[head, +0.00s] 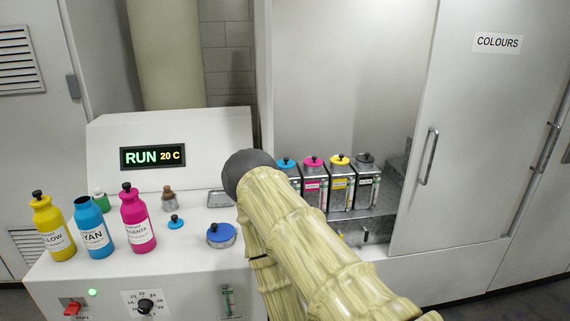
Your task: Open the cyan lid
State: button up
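A cyan lid (287,162) with a dark knob sits on the leftmost metal can in the open cabinet. The lower part of that can is hidden behind my arm. The cyan bottle (91,225) stands on the machine top, its mouth without a cap. A small cyan cap (176,222) with a dark knob lies on the machine top to its right. A larger blue disc (221,235) with a dark knob lies further right. My arm crosses the middle of the picture and ends in a dark rounded part; no gripper fingers show.
Cans with magenta (313,162), yellow (340,160) and black (365,159) lids stand in a row on the cabinet shelf. A yellow bottle (53,228) and a magenta bottle (137,220) flank the cyan one. The sliding door (480,150) borders the opening on the right.

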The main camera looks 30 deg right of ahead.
aim_at(286, 160)
jog(key=z, duration=0.3)
jog(key=k, duration=0.45)
jog(key=z, duration=1.45)
jog(key=i, duration=0.75)
jog(key=u, duration=0.8)
jog(key=i, duration=0.6)
jog(key=u, duration=0.75)
